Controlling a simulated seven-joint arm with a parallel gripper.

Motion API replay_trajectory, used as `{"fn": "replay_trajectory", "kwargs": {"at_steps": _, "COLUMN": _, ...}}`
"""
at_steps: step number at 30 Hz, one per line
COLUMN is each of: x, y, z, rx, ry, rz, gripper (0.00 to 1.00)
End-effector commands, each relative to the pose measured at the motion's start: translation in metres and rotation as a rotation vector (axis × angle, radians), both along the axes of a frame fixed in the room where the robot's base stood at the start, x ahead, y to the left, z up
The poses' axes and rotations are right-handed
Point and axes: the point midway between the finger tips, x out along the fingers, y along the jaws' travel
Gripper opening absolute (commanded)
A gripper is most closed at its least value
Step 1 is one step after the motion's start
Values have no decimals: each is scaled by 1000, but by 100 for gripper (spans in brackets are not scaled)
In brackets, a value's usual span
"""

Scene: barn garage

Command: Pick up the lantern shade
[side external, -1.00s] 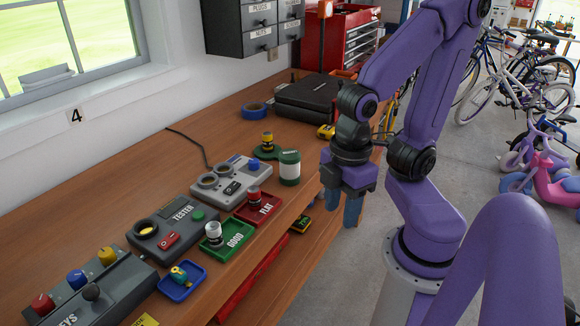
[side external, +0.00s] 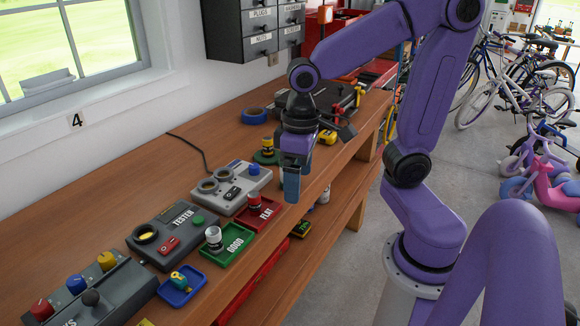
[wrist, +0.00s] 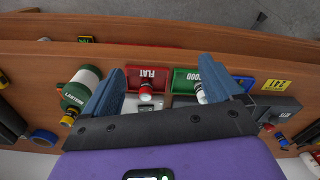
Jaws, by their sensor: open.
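What looks like the lantern shade, a white cylinder with green ends (wrist: 82,86), shows at the left of the wrist view, outside my left finger and partly covered by it. A "LANTERN" label and a small yellow-and-black piece (wrist: 68,118) are beside it. In the side view my gripper (side external: 291,194) hides the shade; part of a green lantern base (side external: 264,157) shows behind it. My gripper, also in the wrist view (wrist: 162,66), is open, pointing down above the bench's front part. Nothing is held.
The red FLAT tray (side external: 272,214) and green GOOD tray (side external: 241,236), each with a small cell, lie close by. The grey twin-well device (side external: 218,201) and the TESTER box (side external: 158,252) are behind them. A black case and blue tape roll (side external: 254,115) are farther back.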

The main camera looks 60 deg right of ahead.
Motion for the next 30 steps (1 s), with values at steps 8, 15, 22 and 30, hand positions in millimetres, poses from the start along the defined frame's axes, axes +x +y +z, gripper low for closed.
{"fn": "replay_trajectory", "kwargs": {"at_steps": 8, "x": 63, "y": -47, "z": 18, "rx": 0, "ry": 7, "rz": -553, "gripper": 92}}
{"fn": "replay_trajectory", "kwargs": {"at_steps": 15, "x": 100, "y": -105, "z": 32, "rx": 0, "ry": 14, "rz": -1021, "gripper": 92}}
{"fn": "replay_trajectory", "kwargs": {"at_steps": 22, "x": 114, "y": -152, "z": 42, "rx": 0, "ry": 20, "rz": -1352, "gripper": 92}}
{"fn": "replay_trajectory", "kwargs": {"at_steps": 30, "x": 116, "y": -168, "z": 35, "rx": -1, "ry": 25, "rz": -1454, "gripper": 92}}
